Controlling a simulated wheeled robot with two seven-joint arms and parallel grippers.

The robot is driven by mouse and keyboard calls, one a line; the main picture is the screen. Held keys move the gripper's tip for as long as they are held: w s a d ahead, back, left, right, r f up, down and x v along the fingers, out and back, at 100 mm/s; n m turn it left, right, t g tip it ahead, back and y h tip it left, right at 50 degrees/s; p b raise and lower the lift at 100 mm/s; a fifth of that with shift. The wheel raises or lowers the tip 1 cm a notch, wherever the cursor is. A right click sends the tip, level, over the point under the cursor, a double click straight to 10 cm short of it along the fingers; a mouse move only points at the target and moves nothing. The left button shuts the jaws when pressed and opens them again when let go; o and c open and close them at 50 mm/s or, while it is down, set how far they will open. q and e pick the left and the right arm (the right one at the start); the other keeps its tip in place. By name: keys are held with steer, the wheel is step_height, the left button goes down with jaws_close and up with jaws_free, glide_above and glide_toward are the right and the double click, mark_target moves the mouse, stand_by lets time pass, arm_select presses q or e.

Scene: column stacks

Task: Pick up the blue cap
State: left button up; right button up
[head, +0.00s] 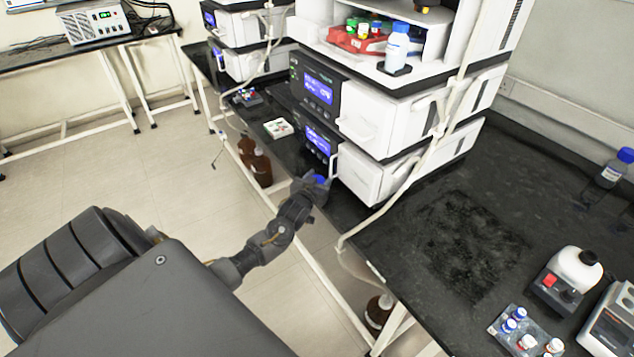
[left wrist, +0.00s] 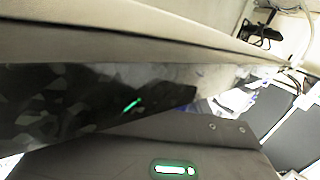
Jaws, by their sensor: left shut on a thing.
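My left gripper (head: 316,184) is at the front edge of the black bench, just below the white stacked instruments. It is shut on a small blue cap (head: 320,179), which shows partly between its fingers. Most of the cap is hidden by the gripper. In the left wrist view I see only a close dark surface and grey casing, and I cannot make out the cap there. My right gripper is not in view.
The instrument stack (head: 385,130) stands right beside the gripper. A white blue-capped bottle (head: 397,48) sits on top. A vial rack (head: 525,334) and a clear blue-capped bottle (head: 612,172) are at right. Brown bottles (head: 259,168) stand below the bench. The bench middle is clear.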

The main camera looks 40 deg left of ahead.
arm_select(q)
steer(key=shift+r, duration=0.1)
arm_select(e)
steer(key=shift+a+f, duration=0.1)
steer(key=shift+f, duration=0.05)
